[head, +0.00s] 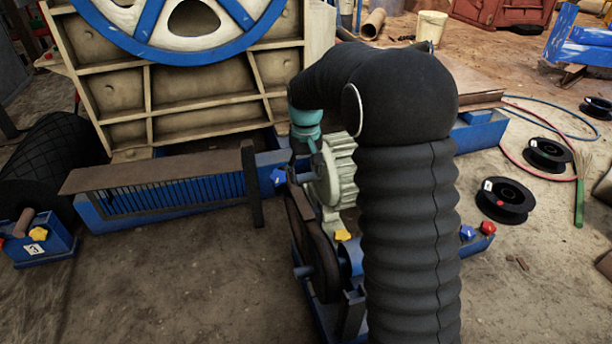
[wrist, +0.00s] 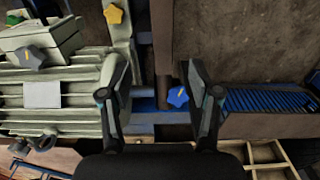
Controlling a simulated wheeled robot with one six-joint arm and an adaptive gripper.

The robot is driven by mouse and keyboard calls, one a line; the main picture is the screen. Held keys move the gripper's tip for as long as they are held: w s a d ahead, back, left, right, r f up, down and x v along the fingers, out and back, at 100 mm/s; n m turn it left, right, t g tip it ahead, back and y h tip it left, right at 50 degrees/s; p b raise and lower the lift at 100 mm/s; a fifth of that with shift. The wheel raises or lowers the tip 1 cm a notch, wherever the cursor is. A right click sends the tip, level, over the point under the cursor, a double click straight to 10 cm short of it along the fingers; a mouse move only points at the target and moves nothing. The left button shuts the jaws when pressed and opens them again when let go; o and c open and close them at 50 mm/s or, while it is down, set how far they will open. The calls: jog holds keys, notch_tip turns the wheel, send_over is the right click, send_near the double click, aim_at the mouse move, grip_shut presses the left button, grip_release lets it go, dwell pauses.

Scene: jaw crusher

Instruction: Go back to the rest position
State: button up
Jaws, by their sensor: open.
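My gripper (head: 303,168) is open and empty, pointing down beside the pale ribbed motor (head: 342,172). In the wrist view its two fingers (wrist: 156,78) are spread apart. A blue star knob (wrist: 177,96) shows between the fingers, below them on the blue frame; the gap cannot be judged exactly. The same knob (head: 278,177) shows in the head view just left of my gripper. My black-sleeved arm hides part of the motor and the machine behind it.
The crusher with its blue-rimmed wheel (head: 195,30) stands behind my gripper. A yellow knob (head: 343,235) and dark pulley guard (head: 315,240) are close below. Black spools (head: 504,200) and hoses lie at right.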

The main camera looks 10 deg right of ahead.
dwell(0.3)
jog(key=s+d+r+t+p, duration=0.1)
jog(key=s+r, duration=0.4)
jog(key=s, duration=0.5)
jog(key=s+d+r+m+t+p, duration=0.1)
jog(key=s+d+r+t+p, duration=0.1)
jog(key=s+r, duration=0.4)
jog(key=s+d+r+t+p, duration=0.2)
jog(key=s+r, duration=0.3)
jog(key=s, duration=1.1)
jog(key=shift+s+d+r+m+t+p, duration=0.2)
jog(key=shift+r+m+t+p, duration=0.1)
jog(key=shift+r+m, duration=0.1)
